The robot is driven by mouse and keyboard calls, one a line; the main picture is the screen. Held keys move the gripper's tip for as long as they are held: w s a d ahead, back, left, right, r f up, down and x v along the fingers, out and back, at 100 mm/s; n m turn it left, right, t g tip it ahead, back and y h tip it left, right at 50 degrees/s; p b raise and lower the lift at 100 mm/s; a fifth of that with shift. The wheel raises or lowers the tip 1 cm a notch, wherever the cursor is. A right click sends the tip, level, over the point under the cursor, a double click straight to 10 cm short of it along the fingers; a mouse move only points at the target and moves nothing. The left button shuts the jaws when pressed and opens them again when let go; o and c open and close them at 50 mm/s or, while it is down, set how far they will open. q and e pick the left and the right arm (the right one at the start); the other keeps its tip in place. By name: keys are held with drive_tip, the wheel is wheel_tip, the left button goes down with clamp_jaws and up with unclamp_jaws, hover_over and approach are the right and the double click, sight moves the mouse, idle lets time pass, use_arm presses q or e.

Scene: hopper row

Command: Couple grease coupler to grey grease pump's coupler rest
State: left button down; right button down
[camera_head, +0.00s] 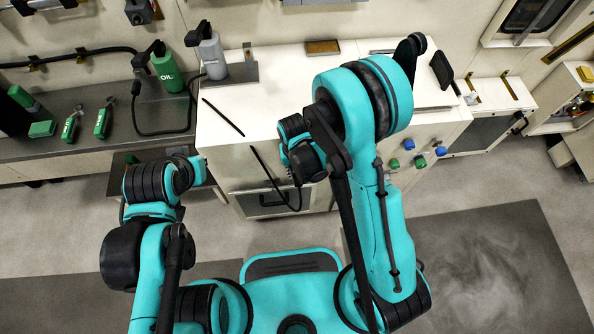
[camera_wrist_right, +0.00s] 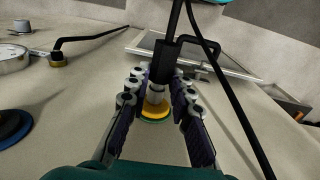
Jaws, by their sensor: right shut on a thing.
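The grey grease pump (camera_head: 211,57) stands upright on a dark plate at the back of the white counter, beside the green OIL pump (camera_head: 167,72). Its coupler rest is too small to make out. In the right wrist view my right gripper (camera_wrist_right: 157,98) is shut on the grease coupler (camera_wrist_right: 161,72), a black body with a silver collar and a thin black hose. A yellow disc with a green edge (camera_wrist_right: 155,111) shows at the coupler's lower end between the fingers. In the head view my right arm hides the fingertips. My left gripper (camera_head: 187,165) is at the counter's front left; its fingers are unclear.
Thin black rods or hoses (camera_head: 223,116) lie across the white counter (camera_head: 275,88). Blue and green knobs (camera_head: 420,161) line the counter front at right. In the right wrist view a round gauge (camera_wrist_right: 12,60) is at left.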

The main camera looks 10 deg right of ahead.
sight(299, 184)
drive_tip(key=shift+s, duration=0.15)
idle(0.4)
drive_tip(key=shift+s+b, duration=0.65)
drive_tip(key=shift+s, duration=0.7)
drive_tip(key=shift+s+b, duration=0.3)
drive_tip(key=shift+s, duration=0.4)
idle(0.3)
drive_tip(key=c, duration=1.9)
unclamp_jaws()
drive_tip(key=shift+c, duration=0.2)
clamp_jaws()
